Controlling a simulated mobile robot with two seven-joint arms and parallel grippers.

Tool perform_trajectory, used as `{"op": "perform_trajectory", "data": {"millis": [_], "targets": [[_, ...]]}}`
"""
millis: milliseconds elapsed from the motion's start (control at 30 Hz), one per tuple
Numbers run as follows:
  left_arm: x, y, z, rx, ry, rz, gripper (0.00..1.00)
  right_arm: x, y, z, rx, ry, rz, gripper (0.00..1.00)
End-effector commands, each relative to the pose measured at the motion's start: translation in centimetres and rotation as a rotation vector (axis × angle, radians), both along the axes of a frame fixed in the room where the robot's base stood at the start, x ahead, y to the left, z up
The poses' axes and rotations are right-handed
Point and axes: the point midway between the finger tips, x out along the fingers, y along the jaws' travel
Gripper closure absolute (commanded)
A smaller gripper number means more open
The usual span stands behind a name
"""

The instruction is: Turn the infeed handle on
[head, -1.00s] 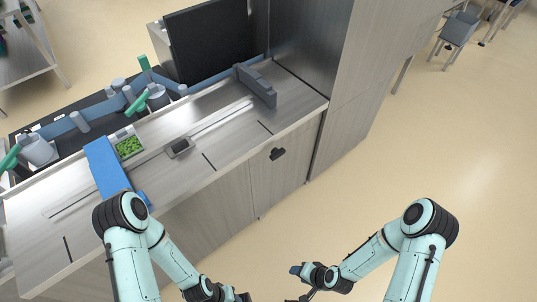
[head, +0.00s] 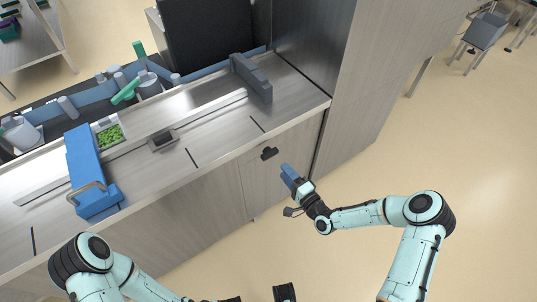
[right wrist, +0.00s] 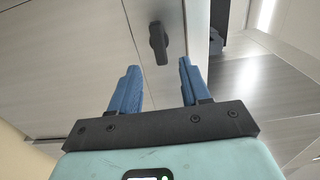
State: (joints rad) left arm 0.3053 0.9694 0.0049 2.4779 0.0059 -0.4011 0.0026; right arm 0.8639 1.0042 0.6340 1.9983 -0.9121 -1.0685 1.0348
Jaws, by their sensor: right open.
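The infeed handle looks to be the dark knob (head: 269,153) on the front panel below the counter, near its right end. In the right wrist view the dark handle (right wrist: 158,42) stands upright on the grey panel, just beyond the fingertips and roughly between them. My right gripper (head: 289,175) is in front of that panel, to the right of and a little below the handle. Its blue fingers are apart with nothing between them, as the right wrist view (right wrist: 159,68) shows. My left arm is at the bottom left; its fingers are out of view.
A blue box-like unit with a handle (head: 92,175) sits on the counter at the left. A tall grey cabinet (head: 335,75) rises at the right.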

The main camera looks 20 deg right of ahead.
Motion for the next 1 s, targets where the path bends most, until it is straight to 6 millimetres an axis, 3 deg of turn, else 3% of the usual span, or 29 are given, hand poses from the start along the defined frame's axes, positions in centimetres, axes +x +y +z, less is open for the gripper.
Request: {"op": "perform_trajectory", "data": {"millis": [200, 400, 600, 900, 933, 1000], "targets": [[0.0, 0.0, 0.0, 0.0, 0.0, 0.0, 0.58, 4.6, 1.8, 0.0, -0.001, -0.001, 0.002, 0.53], [0.0, 0.0, -0.1, 0.0, 0.0, 0.0, 0.58, 7.8, 2.9, 0.0, -0.001, 0.001, 0.001, 0.53], [0.0, 0.0, -0.1, 0.0, -0.001, 0.0, 0.58, 9.4, 3.4, -0.1, -0.002, 0.002, 0.0, 0.53], [0.0, 0.0, -0.1, 0.0, -0.001, 0.0, 0.58, 9.6, 3.5, -0.1, -0.002, 0.002, 0.001, 0.53], [0.0, 0.0, -0.1, 0.0, -0.001, 0.0, 0.58, 9.6, 3.5, -0.1, -0.002, 0.002, 0.001, 0.56], [0.0, 0.0, -0.1, 0.0, -0.001, 0.0, 0.58, 9.6, 3.5, -0.1, -0.002, 0.002, 0.001, 0.79]]}}
